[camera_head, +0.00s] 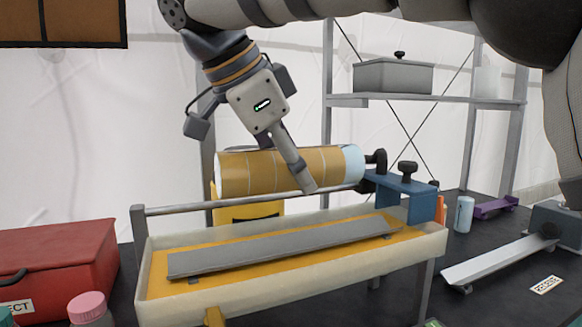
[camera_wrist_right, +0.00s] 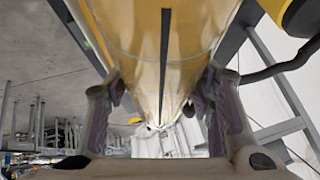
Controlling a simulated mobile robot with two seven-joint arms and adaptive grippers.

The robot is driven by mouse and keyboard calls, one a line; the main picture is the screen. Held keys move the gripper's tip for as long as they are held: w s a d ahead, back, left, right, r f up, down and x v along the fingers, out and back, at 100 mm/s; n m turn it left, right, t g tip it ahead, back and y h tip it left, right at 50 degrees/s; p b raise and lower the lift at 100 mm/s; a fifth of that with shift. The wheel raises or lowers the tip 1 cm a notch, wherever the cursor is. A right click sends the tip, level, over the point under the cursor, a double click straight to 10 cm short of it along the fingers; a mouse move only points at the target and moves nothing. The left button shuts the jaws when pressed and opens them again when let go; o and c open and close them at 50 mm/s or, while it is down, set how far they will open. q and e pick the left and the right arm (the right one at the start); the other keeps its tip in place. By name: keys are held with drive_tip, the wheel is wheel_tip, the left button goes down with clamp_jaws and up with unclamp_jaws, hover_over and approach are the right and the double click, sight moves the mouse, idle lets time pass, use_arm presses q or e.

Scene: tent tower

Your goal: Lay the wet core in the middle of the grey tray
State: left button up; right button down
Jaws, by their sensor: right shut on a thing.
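A large orange-yellow cylinder with pale rings and a light blue right end, apparently the wet core (camera_head: 240,172), lies level above a long cream trough. My right gripper (camera_head: 292,165) comes down from above and is shut on it, one finger across its near side. In the right wrist view the yellow cylinder (camera_wrist_right: 185,50), with a dark line along it, runs between both fingers (camera_wrist_right: 160,108). A long flat grey tray (camera_head: 270,248) lies slightly slanted in the trough, bare on top. Whether the cylinder touches the rail below it is unclear. My left gripper is not in view.
The cream trough (camera_head: 150,262) has a metal rail (camera_head: 180,208) along its back and a blue bracket (camera_head: 400,185) at its right end. A red box (camera_head: 60,260) stands left, a pink-capped bottle (camera_head: 88,310) in front. A pale channel (camera_head: 500,260) lies right.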

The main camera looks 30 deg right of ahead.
sight(248, 166)
drive_tip(key=shift+f, duration=4.25)
drive_tip(key=shift+a+f, duration=0.1)
drive_tip(key=shift+f, duration=0.05)
drive_tip(key=c, duration=0.7)
unclamp_jaws()
drive_tip(key=shift+w, duration=0.1)
drive_tip(key=v, duration=1.2)
